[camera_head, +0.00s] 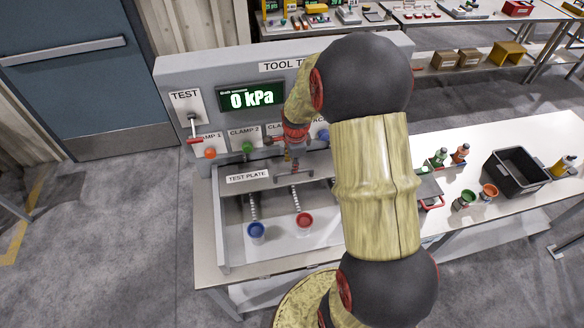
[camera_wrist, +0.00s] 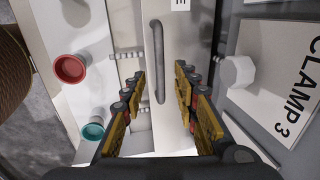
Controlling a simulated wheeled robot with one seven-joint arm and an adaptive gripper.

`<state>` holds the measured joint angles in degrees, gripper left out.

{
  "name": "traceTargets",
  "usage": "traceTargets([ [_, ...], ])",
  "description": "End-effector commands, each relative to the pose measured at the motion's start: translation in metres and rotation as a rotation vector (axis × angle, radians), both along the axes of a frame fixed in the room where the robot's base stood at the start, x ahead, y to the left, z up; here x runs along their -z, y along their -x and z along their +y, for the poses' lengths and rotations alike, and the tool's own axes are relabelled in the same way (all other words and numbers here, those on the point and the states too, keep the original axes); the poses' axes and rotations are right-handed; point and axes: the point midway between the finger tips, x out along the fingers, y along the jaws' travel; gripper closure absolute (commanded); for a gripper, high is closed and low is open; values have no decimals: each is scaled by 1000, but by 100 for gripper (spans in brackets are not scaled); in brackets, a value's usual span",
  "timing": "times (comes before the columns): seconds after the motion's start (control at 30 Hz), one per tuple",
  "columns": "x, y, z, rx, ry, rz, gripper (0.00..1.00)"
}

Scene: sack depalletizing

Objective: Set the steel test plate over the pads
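The steel test plate (camera_head: 232,190), labelled TEST PLATE, lies along the back of the test station, below the clamp panel. It carries a grey bar handle (camera_wrist: 158,60). Two suction-cup-like pads, one blue (camera_head: 256,231) and one red (camera_head: 304,222), stand on the light bed in front of the plate. In the wrist view, the red pad (camera_wrist: 70,68) and a teal-looking pad (camera_wrist: 93,130) are left of the plate. My gripper (camera_wrist: 160,75) is open and empty over the plate, with the handle between its fingers in that view. I cannot tell the remaining height gap. My arm hides the station's right part.
The panel has a TEST lever (camera_head: 193,122), a display (camera_head: 251,97) reading 0 kPa, and orange (camera_head: 210,153) and green (camera_head: 247,147) clamp knobs. To the right stand bottles (camera_head: 438,158), small cups (camera_head: 488,192) and a black bin (camera_head: 517,172).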

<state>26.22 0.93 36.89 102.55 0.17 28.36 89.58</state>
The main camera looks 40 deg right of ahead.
Motion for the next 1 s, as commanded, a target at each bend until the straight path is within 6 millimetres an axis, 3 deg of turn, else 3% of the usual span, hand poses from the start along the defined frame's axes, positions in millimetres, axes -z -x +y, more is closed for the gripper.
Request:
traceTargets([
  [0.2,34,-5,-2,-2,-1,3,70],
  [0.4,50,-8,-4,-2,-1,2,70],
  [0.7,52,-9,-4,-3,1,0,70],
  [1.0,52,-9,-4,-3,1,0,86],
])
